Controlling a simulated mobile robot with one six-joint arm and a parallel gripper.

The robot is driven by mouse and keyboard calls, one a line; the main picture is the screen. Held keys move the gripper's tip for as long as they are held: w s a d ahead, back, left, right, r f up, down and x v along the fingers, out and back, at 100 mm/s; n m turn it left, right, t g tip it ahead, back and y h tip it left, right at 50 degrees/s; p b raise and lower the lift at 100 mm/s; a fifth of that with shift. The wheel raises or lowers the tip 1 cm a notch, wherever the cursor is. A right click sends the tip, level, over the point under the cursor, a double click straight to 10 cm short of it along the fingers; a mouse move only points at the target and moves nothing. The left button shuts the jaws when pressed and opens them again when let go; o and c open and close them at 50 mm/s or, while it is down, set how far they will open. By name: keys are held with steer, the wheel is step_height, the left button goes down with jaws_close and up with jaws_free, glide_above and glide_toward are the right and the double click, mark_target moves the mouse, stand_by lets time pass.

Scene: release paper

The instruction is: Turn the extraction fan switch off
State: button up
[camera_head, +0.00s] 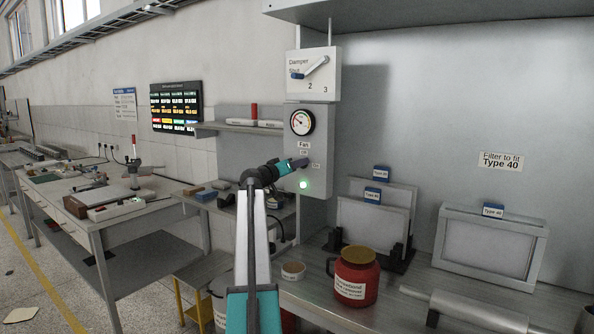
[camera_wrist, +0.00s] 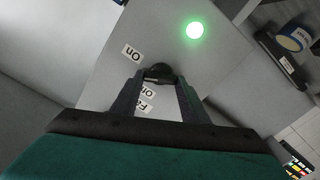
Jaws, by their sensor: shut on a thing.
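The grey control panel (camera_head: 321,185) on the wall carries a round gauge and, below it, the labels "Fan", "Off" and "On". My gripper (camera_head: 299,163) reaches the panel from the left, right beside these labels. In the wrist view the dark fan switch knob (camera_wrist: 158,71) sits between the two fingertips, and my gripper (camera_wrist: 158,84) is shut on it. The "On" label (camera_wrist: 132,54) and the "Off" label (camera_wrist: 147,92) lie near the knob. The green lamp (camera_head: 303,184) below is lit, also in the wrist view (camera_wrist: 194,30). The fingers hide part of the switch, and its exact setting is unclear.
A damper box (camera_head: 313,75) with a lever is above. A shelf (camera_head: 236,127) juts out left of the panel.

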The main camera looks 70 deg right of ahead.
steer(key=n+p, duration=0.1)
steer(key=n, duration=1.1)
steer(key=shift+w+f+n+p, duration=0.1)
steer(key=shift+w+n+p, duration=0.1)
steer(key=shift+n+p, duration=0.15)
steer(key=shift+d, duration=0.1)
steer(key=o, duration=1.1)
steer(key=shift+c, duration=0.2)
steer(key=shift+f, duration=0.1)
